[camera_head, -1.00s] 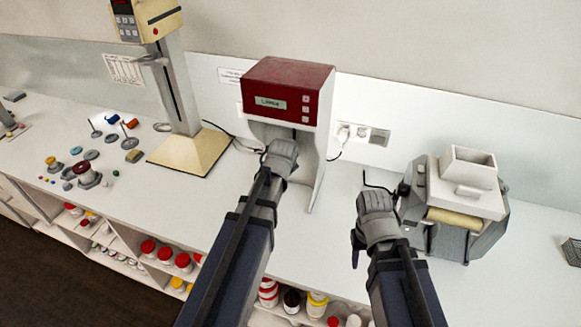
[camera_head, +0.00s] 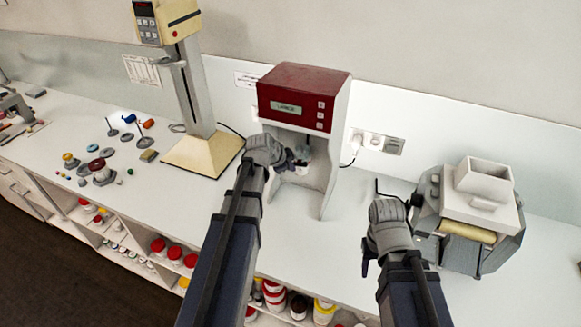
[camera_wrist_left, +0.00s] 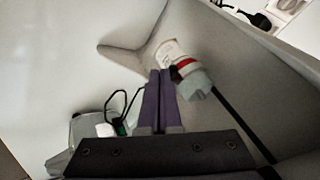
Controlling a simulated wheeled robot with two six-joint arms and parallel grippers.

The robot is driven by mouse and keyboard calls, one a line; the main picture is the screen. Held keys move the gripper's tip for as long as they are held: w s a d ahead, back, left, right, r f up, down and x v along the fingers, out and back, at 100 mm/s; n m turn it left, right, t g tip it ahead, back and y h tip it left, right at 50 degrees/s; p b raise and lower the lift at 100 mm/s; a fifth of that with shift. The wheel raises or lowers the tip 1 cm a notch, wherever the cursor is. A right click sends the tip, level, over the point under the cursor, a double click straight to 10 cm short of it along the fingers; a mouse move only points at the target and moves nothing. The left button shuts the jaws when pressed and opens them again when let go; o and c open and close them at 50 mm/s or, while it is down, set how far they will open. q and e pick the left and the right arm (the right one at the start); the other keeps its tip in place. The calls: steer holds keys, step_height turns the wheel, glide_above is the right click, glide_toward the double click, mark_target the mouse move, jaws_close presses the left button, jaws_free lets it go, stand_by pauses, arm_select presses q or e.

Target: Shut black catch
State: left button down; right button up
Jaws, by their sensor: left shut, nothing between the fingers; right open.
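My left gripper (camera_head: 298,160) is shut and empty at the open bay of the red-topped machine (camera_head: 303,95). Its fingertips (camera_wrist_left: 162,76) point into the bay in the left wrist view. Just beyond them is a white labelled cylinder (camera_wrist_left: 170,52) with a red band and a grey end piece (camera_wrist_left: 196,86). A small black part (camera_wrist_left: 175,73) sits by the red band, close to the fingertips; I cannot tell whether they touch or whether this is the catch. My right gripper (camera_head: 388,212) is open beside the grey roller machine; its fingers are mostly hidden.
The grey machine (camera_head: 470,222) with a cream hopper stands at the right. A tall stand with a cream base (camera_head: 203,155) is left of the red-topped machine. Small parts lie further left. Jars fill the shelf below. The front counter has free room.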

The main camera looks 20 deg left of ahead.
arm_select(q)
steer(key=shift+w+d, duration=0.1)
steer(key=shift+w+d, duration=0.3)
steer(key=shift+d, duration=0.25)
steer(key=shift+s, duration=0.1)
steer(key=s+f+p+v, duration=0.1)
steer(key=s+p+v, duration=0.1)
steer(key=p+v, duration=0.6)
steer(key=v, duration=0.3)
steer(key=shift+s, duration=0.35)
arm_select(e)
step_height(320, 180, up, 8)
steer(key=a, duration=0.1)
steer(key=shift+s+a, duration=0.4)
steer(key=shift+s, duration=0.05)
arm_select(q)
steer(key=shift+a+r, duration=0.1)
steer(key=shift+r, duration=0.05)
